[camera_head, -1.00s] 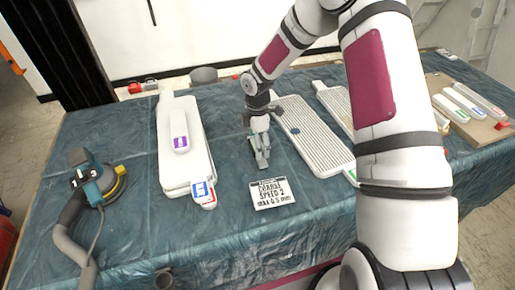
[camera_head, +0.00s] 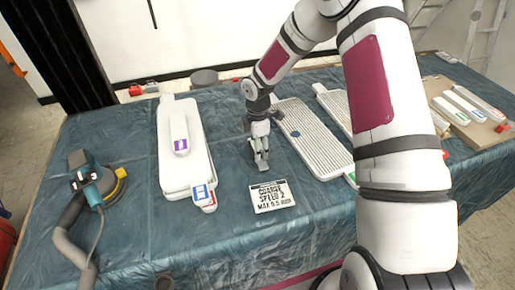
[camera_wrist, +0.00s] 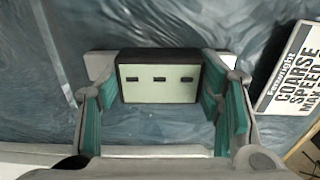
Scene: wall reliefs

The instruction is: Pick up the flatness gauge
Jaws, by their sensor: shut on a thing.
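The flatness gauge, seen as a block with a pale green face, dark edges and three dark slots (camera_wrist: 160,80), lies between my fingers in the wrist view. My gripper (camera_wrist: 160,100) is shut on it, with teal pads at both sides. In the head view my gripper (camera_head: 261,162) points down at the blue-covered table, just behind the printed card. The gauge is hard to make out there, hidden by the fingers. I cannot tell whether it still touches the table.
The printed card (camera_head: 271,196) lies in front of my gripper. A stack of white boards (camera_head: 185,150) is to the left, a ribbed board (camera_head: 311,137) to the right. A sander with a hose (camera_head: 92,182) lies at far left. The front of the table is mostly clear.

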